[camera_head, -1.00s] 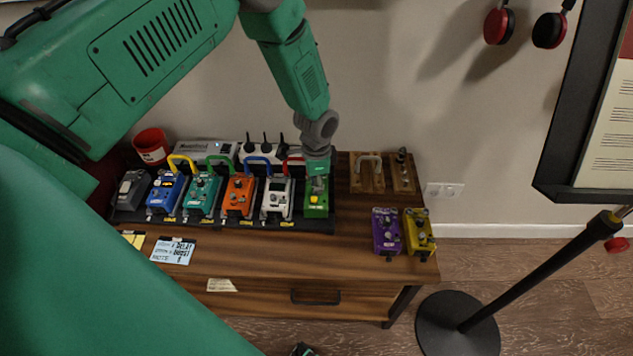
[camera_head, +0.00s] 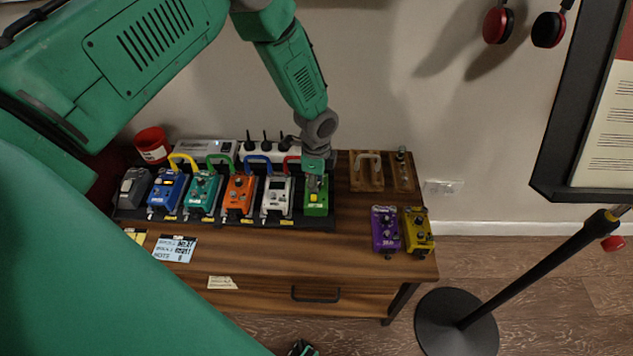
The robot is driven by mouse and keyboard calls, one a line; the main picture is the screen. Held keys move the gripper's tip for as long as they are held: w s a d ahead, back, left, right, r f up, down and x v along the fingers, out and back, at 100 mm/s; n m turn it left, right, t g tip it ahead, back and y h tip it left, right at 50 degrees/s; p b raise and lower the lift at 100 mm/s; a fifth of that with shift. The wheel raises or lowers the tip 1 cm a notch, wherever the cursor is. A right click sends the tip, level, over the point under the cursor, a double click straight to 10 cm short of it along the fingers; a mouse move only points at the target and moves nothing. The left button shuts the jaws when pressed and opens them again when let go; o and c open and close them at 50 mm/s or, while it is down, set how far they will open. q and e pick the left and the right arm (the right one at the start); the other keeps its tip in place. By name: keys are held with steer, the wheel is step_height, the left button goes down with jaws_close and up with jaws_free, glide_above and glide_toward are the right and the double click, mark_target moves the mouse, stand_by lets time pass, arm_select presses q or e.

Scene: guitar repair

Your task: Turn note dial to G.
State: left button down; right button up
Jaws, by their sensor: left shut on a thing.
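The green pedal (camera_head: 316,208) stands at the right end of the row on the black pedalboard, with a yellow button on it. My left gripper (camera_head: 316,184) reaches down from above onto the upper part of this pedal. It is shut on a small dial there, which the fingers mostly hide. The dial's marking and the note it points to cannot be read. A small green and dark part at the bottom edge may belong to my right gripper (camera_head: 303,349); its jaws cannot be made out.
White, orange (camera_head: 239,195), teal and blue pedals stand close to the left on the pedalboard (camera_head: 130,215). Purple (camera_head: 385,230) and yellow (camera_head: 418,231) pedals stand to the right. A pale blue card (camera_head: 175,249) lies in front. A stand (camera_head: 457,322) is at the right.

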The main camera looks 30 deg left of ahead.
arm_select(q)
steer(key=shift+w, duration=0.1)
steer(key=c, duration=1.7)
jaws_free()
